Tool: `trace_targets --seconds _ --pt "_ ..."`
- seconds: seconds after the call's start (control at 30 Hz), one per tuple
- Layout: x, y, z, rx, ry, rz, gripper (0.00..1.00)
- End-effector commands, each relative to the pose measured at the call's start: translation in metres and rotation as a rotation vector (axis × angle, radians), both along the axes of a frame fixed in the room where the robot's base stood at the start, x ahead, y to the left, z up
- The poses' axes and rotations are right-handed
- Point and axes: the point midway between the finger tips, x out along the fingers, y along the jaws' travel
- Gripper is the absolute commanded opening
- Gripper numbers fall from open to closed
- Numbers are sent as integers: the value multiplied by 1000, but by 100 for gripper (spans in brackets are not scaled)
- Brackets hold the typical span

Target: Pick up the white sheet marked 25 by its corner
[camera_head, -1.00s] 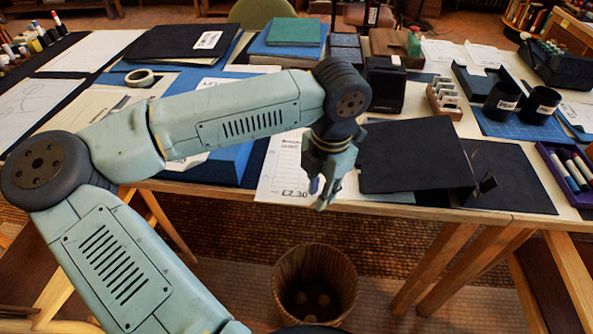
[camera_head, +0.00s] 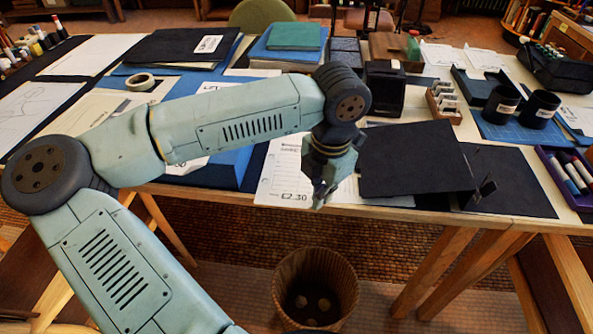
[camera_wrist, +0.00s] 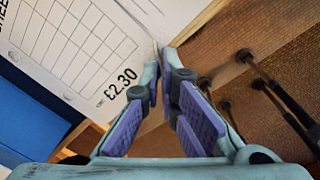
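A white printed sheet (camera_head: 270,178) marked £2.30 lies at the table's front edge. It also shows in the wrist view (camera_wrist: 75,45), with a ruled grid. I cannot read a 25 on any sheet. My gripper (camera_head: 318,203) points down at this sheet's front edge and hides part of it. In the wrist view, the purple-padded fingertips (camera_wrist: 160,62) are close together beside the sheet's near corner. I cannot tell whether they touch each other or pinch the paper. Another white sheet (camera_head: 190,165) lies partly hidden under my arm's outline.
A black board (camera_head: 415,160) lies close right of my gripper, with another dark sheet (camera_head: 510,180) beyond. A blue board (camera_head: 225,170) is to the left. A waste basket (camera_head: 315,285) stands on the floor below. Black cups (camera_head: 502,100) stand farther right.

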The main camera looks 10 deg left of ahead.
Motion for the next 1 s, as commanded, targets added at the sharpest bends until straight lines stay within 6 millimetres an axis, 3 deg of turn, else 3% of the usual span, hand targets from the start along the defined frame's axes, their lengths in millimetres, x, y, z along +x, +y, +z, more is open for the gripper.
trace_targets --seconds 0.37,1.0 --pt "0 0 3 0 0 0 0" --pt "0 0 35 0 0 1 0"
